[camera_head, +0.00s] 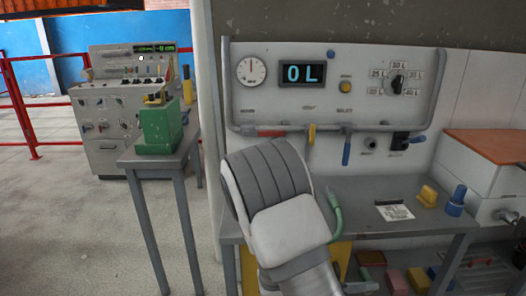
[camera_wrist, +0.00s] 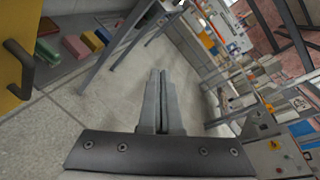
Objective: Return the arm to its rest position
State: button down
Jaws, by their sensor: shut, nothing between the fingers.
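My gripper (camera_wrist: 161,100) shows in the wrist view with its two grey fingers together and nothing between them. It points over bare concrete floor beside grey table legs. In the head view my white and grey arm stands in front of the left part of the panel bench (camera_head: 380,190). The gripper itself is out of sight in the head view.
A wall panel (camera_head: 330,95) with a gauge and a display reading "0L" stands behind the bench. A green block-shaped machine (camera_head: 160,128) sits on a narrow grey table at left. A control console (camera_head: 105,115) and red railings (camera_head: 28,110) stand farther back. Floor at left is clear.

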jog(key=s+a+r+m+t+y, duration=0.1)
jog(key=s+a+r+m+y, duration=0.2)
jog(key=s+r+m+y, duration=0.35)
jog(key=s+a+r+m+t+y, duration=0.1)
jog(key=s+a+r+m+y, duration=0.25)
jog(key=r+m, duration=0.6)
jog(key=s+a+r+m+t+y, duration=0.1)
jog(key=s+a+r+m+y, duration=0.35)
jog(key=m, duration=0.75)
notch_tip(320, 180, up, 12)
jog(key=p, duration=1.2)
jog(key=shift+s+d+g+y, duration=0.2)
jog(key=shift+d+g+y, duration=0.1)
jog(key=shift+d+y, duration=0.1)
jog(key=shift+r, duration=0.1)
